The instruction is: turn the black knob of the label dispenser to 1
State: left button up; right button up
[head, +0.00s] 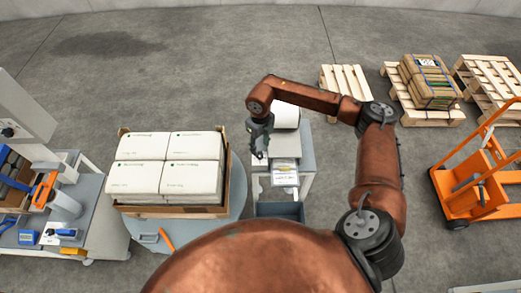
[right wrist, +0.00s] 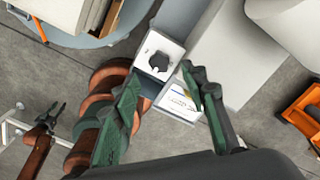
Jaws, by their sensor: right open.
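The label dispenser's black knob (right wrist: 158,61) sits on a pale square plate in the right wrist view. Its pointer and markings are too small to read. My right gripper (right wrist: 160,88) is open and empty; its green-black fingers point towards the knob, which lies just beyond and between the tips, apparently untouched. In the head view my right gripper (head: 259,143) hangs at the left side of the dispenser (head: 285,116) and hides the knob.
White printed labels (head: 285,173) lie at the dispenser's front, above a dark bin (head: 280,210). A carton (head: 228,185) of white sacks stands close by on a round grey table (head: 236,203). Pallets (head: 345,80) and an orange lift truck (head: 475,185) are at the right.

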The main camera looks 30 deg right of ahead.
jog(key=shift+r, duration=1.3)
